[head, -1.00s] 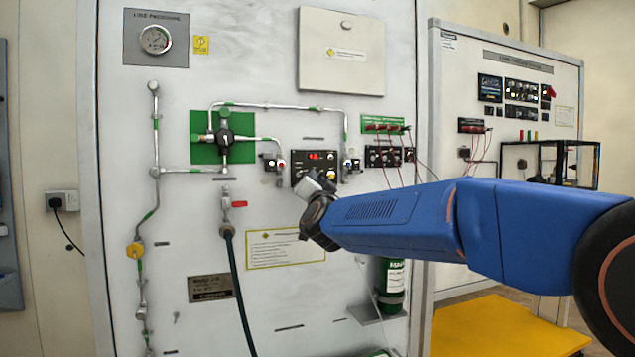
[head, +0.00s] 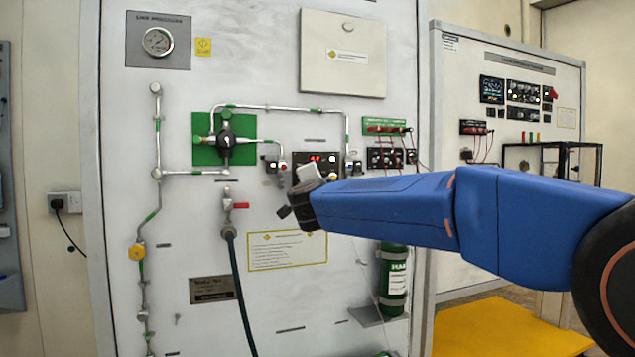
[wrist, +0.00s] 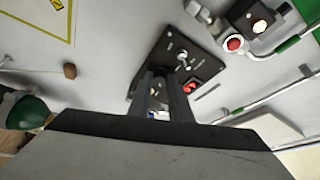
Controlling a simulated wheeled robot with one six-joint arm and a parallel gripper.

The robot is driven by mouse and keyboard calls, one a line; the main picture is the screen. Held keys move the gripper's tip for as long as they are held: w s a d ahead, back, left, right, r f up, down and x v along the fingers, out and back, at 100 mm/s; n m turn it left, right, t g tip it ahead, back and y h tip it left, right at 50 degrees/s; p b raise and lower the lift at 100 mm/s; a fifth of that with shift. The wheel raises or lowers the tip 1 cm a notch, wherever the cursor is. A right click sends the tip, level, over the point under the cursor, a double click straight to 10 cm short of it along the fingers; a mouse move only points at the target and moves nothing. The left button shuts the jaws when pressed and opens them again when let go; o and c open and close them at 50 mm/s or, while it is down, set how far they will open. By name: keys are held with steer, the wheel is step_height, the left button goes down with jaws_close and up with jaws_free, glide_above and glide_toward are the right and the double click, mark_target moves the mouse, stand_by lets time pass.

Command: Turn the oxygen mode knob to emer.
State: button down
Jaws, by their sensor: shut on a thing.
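The black oxygen panel (head: 326,158) with a red lit display is on the white board, partly behind my gripper (head: 308,173). In the wrist view the panel (wrist: 202,68) shows a small silver toggle (wrist: 183,58) and the red display (wrist: 190,87). My gripper's two dark fingers (wrist: 164,76) reach to the panel beside the toggle and display. They are shut on a small control there, which the fingers hide. I cannot read its setting or the emer mark.
A red button (wrist: 234,44) and pipe fittings sit beside the panel. A green-backed valve (head: 226,140) is to the left, with a dark hose (head: 238,290) below. A green cylinder (head: 393,275) stands below my arm. A yellow-edged sign (head: 287,251) is under the panel.

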steer(key=shift+f, duration=0.1)
steer(key=c, duration=1.6)
jaws_free()
steer(key=shift+c, duration=0.2)
steer(key=shift+s, duration=0.1)
steer(key=s+a+f, duration=0.1)
steer(key=s+f, duration=0.1)
steer(key=s, duration=1.5)
